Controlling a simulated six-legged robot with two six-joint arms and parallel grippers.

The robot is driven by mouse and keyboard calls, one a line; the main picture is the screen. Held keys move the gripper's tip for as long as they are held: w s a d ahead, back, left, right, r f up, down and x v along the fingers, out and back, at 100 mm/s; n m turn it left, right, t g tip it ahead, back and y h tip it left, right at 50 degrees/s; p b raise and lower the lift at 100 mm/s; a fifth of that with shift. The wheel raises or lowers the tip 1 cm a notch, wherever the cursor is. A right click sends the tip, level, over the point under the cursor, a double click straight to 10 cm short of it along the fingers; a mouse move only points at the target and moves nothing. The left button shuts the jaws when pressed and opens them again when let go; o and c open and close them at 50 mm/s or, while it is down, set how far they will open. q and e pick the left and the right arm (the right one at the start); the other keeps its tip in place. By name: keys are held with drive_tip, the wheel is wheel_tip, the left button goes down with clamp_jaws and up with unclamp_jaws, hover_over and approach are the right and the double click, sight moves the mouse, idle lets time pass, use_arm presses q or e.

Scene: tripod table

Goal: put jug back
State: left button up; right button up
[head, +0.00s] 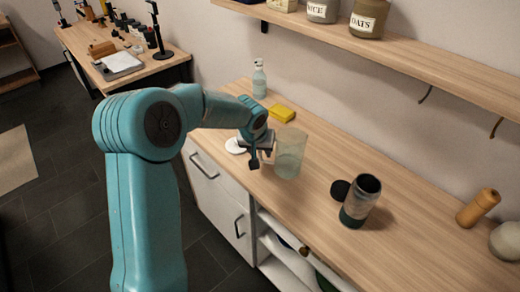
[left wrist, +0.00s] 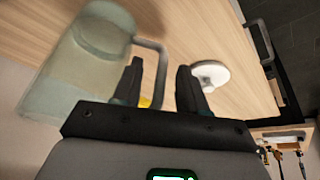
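The jug (head: 290,153) is a pale greenish see-through vessel on the wooden counter, upright in the head view. In the left wrist view the jug (left wrist: 80,65) fills the upper left, its grey handle (left wrist: 160,65) reaching toward my fingers. My left gripper (head: 262,158) is beside the jug, on its left in the head view. In the left wrist view my left gripper (left wrist: 158,82) has its two dark fingers apart, with the handle showing in the gap between them and no finger clearly pressed on it. My right gripper is in neither view.
A white round lid-like disc (head: 235,145) lies left of the gripper. A yellow sponge (head: 281,113) and a soap bottle (head: 259,80) stand behind.

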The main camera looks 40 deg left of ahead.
use_arm(q)
drive_tip(key=v, duration=1.2)
drive_tip(key=shift+r+b, duration=0.15)
drive_tip(key=shift+b, duration=0.2)
